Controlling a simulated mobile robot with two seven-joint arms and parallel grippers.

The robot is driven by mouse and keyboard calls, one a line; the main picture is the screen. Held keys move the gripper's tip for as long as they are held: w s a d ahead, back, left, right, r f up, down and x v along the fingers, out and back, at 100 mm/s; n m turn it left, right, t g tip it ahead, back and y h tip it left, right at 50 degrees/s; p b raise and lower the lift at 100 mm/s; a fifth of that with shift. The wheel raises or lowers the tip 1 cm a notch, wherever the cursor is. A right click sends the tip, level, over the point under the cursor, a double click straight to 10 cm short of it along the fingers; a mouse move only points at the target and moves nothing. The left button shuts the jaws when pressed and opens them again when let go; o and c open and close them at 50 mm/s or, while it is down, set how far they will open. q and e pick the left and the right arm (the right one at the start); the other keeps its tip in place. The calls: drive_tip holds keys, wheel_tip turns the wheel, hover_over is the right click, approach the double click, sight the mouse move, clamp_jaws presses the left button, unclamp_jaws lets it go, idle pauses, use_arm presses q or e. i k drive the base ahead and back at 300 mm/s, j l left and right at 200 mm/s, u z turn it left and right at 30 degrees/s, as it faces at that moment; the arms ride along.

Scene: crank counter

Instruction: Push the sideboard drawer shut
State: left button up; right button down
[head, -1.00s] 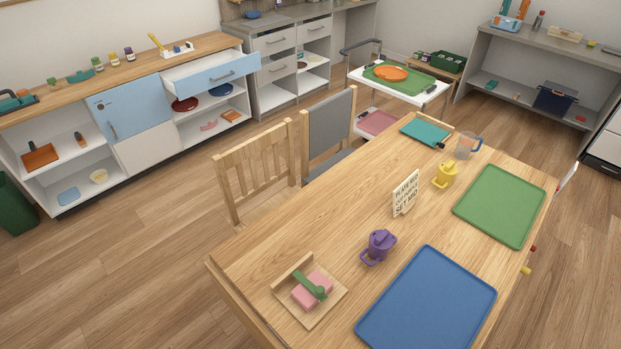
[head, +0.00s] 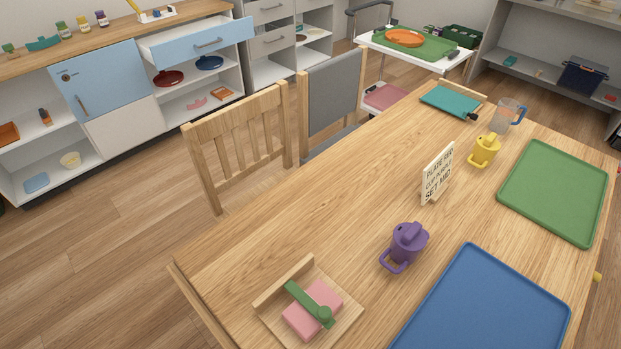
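The sideboard (head: 122,137) stands along the wall at the upper left, with a wooden top, a light blue door and open shelves. The white inside of the drawer shows behind the front. Neither of my grippers is in view.
A wooden table (head: 330,205) fills the foreground, bearing a blue tray (head: 490,310), a green tray (head: 555,190) and cups. A wooden chair (head: 240,135) and a grey-backed chair (head: 333,92) stand between table and sideboard. Open floor (head: 100,255) lies at the left.

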sight(166, 49)
drive_tip(key=i+l+u, duration=0.1)
drive_tip(key=i+u, duration=0.15)
drive_tip(key=i, duration=0.85)
drive_tip(key=i+l+u, duration=0.1)
drive_tip(key=i+u, duration=0.3)
drive_tip(key=i, duration=1.05)
drive_tip(key=i+u, duration=0.1)
drive_tip(key=i, duration=1.25)
drive_tip(key=i+l+u, duration=0.1)
drive_tip(key=i, duration=1.2)
drive_tip(key=i+l, duration=0.05)
drive_tip(key=l, duration=0.05)
